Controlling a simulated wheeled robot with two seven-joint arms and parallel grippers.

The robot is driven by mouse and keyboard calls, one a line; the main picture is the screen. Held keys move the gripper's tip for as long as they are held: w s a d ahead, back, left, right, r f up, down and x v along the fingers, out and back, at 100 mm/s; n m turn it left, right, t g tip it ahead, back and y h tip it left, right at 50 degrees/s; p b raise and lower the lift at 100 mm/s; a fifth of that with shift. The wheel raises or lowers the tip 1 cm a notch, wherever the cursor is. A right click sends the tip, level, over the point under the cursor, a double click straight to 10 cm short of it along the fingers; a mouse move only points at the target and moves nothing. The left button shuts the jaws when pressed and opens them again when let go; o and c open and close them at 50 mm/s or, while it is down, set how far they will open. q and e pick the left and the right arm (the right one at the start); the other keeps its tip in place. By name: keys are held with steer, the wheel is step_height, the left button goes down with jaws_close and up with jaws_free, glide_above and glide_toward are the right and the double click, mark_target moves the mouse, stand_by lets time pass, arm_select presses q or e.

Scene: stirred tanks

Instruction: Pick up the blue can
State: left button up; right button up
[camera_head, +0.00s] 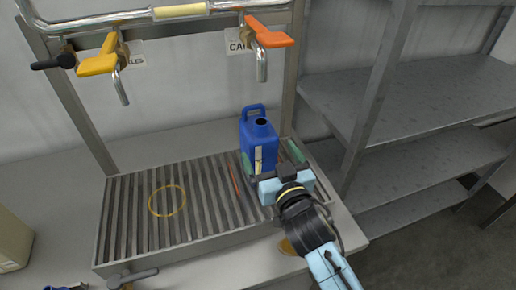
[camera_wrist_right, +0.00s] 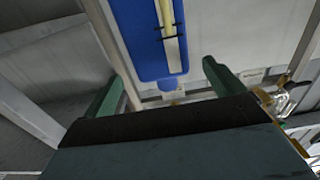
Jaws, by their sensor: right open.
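The blue can (camera_head: 258,147) stands upright on the slatted grate, with a handle and a dark opening on top and a pale strip down its front. My right gripper (camera_head: 271,158) is at the can's near side, its green fingers spread to either side of it. In the right wrist view the can (camera_wrist_right: 147,45) shows upside down at the top, between the open fingers of the gripper (camera_wrist_right: 163,85). Whether a finger touches the can cannot be told.
The slatted grate (camera_head: 135,225) carries a yellow ring (camera_head: 167,201) and a red line. Taps with a yellow handle (camera_head: 98,60) and an orange handle (camera_head: 268,35) hang above. Grey shelves (camera_head: 415,100) stand at the right. A beige box (camera_head: 12,240) is at the left edge.

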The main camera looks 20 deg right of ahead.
mark_target(258, 134)
steer(key=w, duration=0.8)
steer(key=shift+w+a+f, duration=0.15)
steer(key=shift+w+a, duration=0.1)
steer(key=shift+w, duration=0.15)
steer(key=c, duration=1.9)
jaws_close()
steer(key=shift+p, duration=0.3)
